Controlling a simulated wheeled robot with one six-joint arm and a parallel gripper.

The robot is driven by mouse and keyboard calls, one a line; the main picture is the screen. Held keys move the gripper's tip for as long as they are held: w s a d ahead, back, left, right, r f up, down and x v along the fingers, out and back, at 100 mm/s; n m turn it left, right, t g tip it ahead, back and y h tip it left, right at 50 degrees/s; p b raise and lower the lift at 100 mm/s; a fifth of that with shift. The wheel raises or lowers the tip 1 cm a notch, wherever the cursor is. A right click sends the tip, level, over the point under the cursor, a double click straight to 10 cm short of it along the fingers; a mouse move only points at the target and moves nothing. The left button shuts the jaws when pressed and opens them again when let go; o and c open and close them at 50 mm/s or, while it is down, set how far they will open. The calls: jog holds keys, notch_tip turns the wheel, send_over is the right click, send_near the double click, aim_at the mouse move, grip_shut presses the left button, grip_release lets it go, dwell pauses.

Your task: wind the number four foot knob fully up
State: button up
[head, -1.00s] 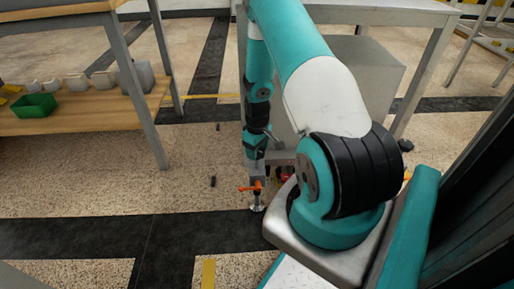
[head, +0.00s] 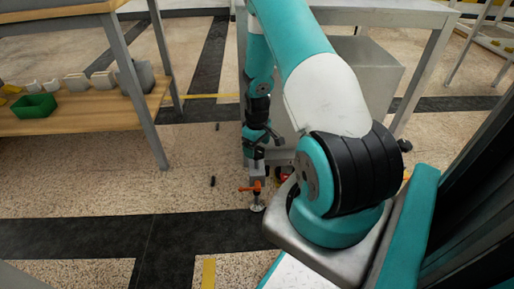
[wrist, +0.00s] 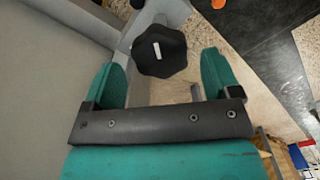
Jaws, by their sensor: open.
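In the wrist view a black lobed knob (wrist: 158,50) with a white bar mark on its face stands just beyond my gripper (wrist: 163,70). The two teal fingers are open, one on each side of the knob's near edge, with gaps on both sides. I cannot read a number on the knob.
A grey bench (head: 428,60) stands over the work spot, with a grey box (head: 375,75) beneath. A wooden shelf (head: 75,118) at left holds a green bin (head: 35,106) and several pale blocks. Small dark pieces (head: 212,181) lie on the floor. Floor at lower left is clear.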

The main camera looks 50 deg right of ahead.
notch_tip(320, 180, up, 16)
jog(key=p, duration=0.5)
jog(key=shift+f, duration=0.2)
jog(key=f+b, duration=0.1)
jog(key=b, duration=0.4)
jog(key=shift+w+b, duration=0.1)
jog(key=shift+b, duration=0.2)
jog(key=shift+r, duration=0.1)
notch_tip(320, 180, down, 17)
jog(key=b, duration=0.7)
jog(key=shift+r+b, duration=0.15)
jog(key=shift+b, duration=0.15)
